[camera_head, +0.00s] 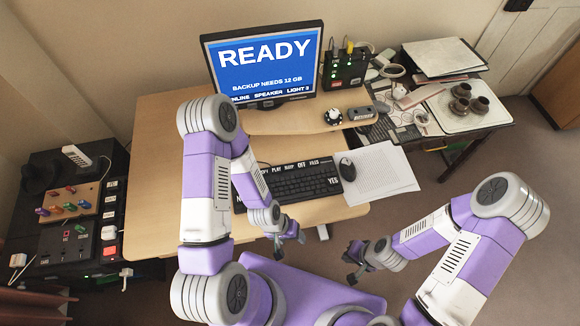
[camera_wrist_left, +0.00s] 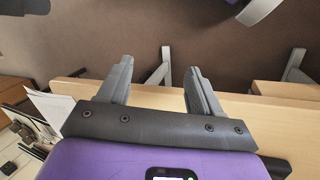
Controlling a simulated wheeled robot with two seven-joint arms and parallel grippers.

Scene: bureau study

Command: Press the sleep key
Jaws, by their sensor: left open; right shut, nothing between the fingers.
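The black keyboard (camera_head: 300,183) lies on the wooden desk, with white-labelled keys; PLAY, OFF, FILES and YES can be read. My left gripper (camera_head: 290,236) is open and empty, in front of the desk's front edge and nearer to me than the keyboard. My right gripper (camera_head: 352,256) is shut and empty, off the desk to the right.
A mouse (camera_head: 347,169) and printed sheets (camera_head: 378,174) lie right of the keyboard. A black box with lit green lights (camera_head: 345,68) and a knob (camera_head: 333,117) stand by the monitor. A side table with cups (camera_head: 461,90) is at the right, a black cabinet (camera_head: 60,168) at the left.

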